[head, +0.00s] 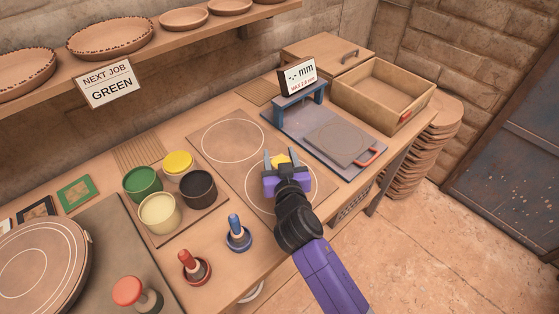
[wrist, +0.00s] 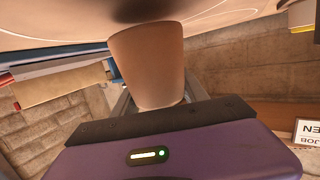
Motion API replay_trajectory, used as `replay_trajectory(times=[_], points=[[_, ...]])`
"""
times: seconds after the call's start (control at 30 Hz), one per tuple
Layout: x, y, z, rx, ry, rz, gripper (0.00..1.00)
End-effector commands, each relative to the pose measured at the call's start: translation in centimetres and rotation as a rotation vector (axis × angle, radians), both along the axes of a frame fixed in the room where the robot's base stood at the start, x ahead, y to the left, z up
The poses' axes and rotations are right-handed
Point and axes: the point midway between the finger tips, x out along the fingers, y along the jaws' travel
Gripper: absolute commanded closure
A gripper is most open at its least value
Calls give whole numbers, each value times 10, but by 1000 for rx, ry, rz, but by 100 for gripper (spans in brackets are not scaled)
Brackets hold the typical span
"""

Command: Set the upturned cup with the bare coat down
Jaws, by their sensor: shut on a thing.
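My gripper (head: 281,161) is shut on the cup (wrist: 148,65), over the board with the nearer white circle. In the wrist view, which is upside down, the cup is plain reddish-brown clay with its wider end towards the board. In the head view the fingers hide most of it, and a yellow patch (head: 281,159) shows between them. A dark shadow lies on the board close to the cup's wide end. I cannot tell whether the cup touches the board. The nearer white circle (head: 249,198) is partly covered by my gripper and arm.
A farther white circle (head: 233,140) is empty. Green (head: 142,188), yellow, cream and black pots stand to the left. Red (head: 193,268) and blue (head: 238,235) handled tools stand at the front.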

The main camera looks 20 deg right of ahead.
Motion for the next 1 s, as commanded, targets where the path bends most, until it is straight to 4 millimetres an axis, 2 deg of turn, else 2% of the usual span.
replay_trajectory(times=[0.03, 0.13, 0.57, 0.6, 0.67, 0.7, 1.0], points=[[0, 0, -9, -2, 1, 0, 94], [0, 0, -17, -1, -1, 1, 94], [0, 0, -22, 0, -2, 1, 94], [0, 0, -21, 0, -1, 0, 43], [0, 0, -21, 0, -1, 0, 31], [0, 0, -21, 0, -1, 0, 27], [0, 0, -20, 0, -1, 0, 27]])
